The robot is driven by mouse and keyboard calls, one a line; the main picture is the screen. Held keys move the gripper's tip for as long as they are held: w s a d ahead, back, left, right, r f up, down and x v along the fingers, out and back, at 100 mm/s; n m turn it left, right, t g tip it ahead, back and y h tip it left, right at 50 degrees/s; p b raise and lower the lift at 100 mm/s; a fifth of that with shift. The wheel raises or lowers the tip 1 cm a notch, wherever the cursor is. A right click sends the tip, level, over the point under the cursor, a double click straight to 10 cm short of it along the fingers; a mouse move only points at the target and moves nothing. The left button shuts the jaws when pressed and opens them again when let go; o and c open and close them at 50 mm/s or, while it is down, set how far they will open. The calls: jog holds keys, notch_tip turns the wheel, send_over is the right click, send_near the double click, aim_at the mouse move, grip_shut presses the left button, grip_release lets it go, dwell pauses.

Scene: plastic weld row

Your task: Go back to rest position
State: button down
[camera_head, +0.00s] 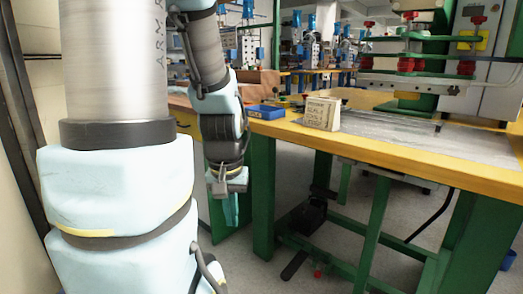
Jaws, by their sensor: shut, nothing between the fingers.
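My gripper (230,207) points down at the end of my arm, left of the middle of the picture. It hangs in front of the workbench's left end, with its fingertips below the level of the bench top. The fingers are together, and I see nothing held between them. My large arm links fill the left side of the view and hide what lies behind them.
A yellow-edged workbench (440,167) on green legs runs to the right. A small sign block (321,114) and a blue box (266,112) stand on it. A green machine with red knobs (409,66) rises behind. A foot pedal (309,215) is underneath. A wall is close at left.

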notch_tip(320, 180, up, 33)
jog(key=p, duration=3.1)
jog(key=shift+r+p, duration=0.2)
jog(key=shift+p, duration=0.2)
